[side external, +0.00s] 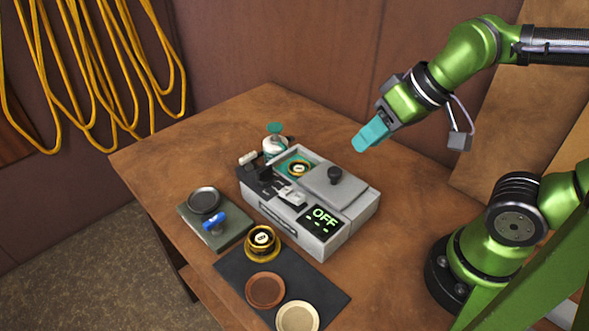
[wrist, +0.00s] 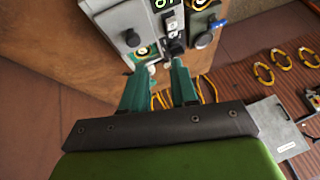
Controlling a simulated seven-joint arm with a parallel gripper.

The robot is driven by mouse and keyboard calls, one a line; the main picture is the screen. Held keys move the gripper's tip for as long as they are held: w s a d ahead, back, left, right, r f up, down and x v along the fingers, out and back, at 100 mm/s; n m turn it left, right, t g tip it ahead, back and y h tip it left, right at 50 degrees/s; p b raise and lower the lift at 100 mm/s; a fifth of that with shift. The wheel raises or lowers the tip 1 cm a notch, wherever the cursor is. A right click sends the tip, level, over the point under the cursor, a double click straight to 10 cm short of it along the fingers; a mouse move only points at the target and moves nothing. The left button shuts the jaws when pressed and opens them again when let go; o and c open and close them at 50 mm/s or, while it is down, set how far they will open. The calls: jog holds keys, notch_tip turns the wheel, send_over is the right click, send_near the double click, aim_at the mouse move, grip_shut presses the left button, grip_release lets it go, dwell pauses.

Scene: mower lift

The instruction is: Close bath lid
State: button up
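The grey bath unit (side external: 283,228) stands on the wooden table, with a green OFF display (side external: 323,218) on its front. Its flat grey lid (side external: 322,186) has a black knob (side external: 335,175) and covers the right part of the top. The left part is open, and a gold-rimmed round piece (side external: 298,168) shows inside. The knob also shows in the wrist view (wrist: 132,38). My gripper (side external: 364,145) is above and to the right of the lid, apart from it. In the wrist view (wrist: 160,72) its two teal fingers are apart with nothing between them.
A grey-green block with a dark dish and blue knob (side external: 213,221) sits left of the bath. A gold canister (side external: 262,243), a brown disc (side external: 265,290) and a tan disc (side external: 298,317) are on the black mat (side external: 318,278). A teal-topped bottle (side external: 275,142) stands behind.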

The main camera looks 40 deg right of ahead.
jog(key=n, duration=0.2)
jog(key=a+f+n+g, duration=0.1)
jog(key=n, duration=0.2)
jog(key=a+n, duration=0.1)
jog(key=n, duration=0.1)
jog(key=shift+s+f+n+h, duration=0.25)
jog(key=shift+n+h, duration=0.05)
jog(key=shift+h, duration=0.1)
grip_shut()
jog(key=n+g+h, duration=0.2)
jog(key=n+h, duration=0.1)
jog(key=n, duration=2.1)
send_near(341, 194)
jog(key=f, duration=0.1)
jog(key=s+f, duration=0.1)
jog(key=f, duration=0.1)
jog(key=shift+a+f, duration=0.2)
jog(key=shift+w+d, duration=0.25)
jog(key=shift+w, duration=0.35)
jog(key=shift+w+d, duration=0.3)
jog(key=shift+w, duration=0.35)
jog(key=shift+w+d, duration=0.3)
jog(key=shift+w, duration=0.25)
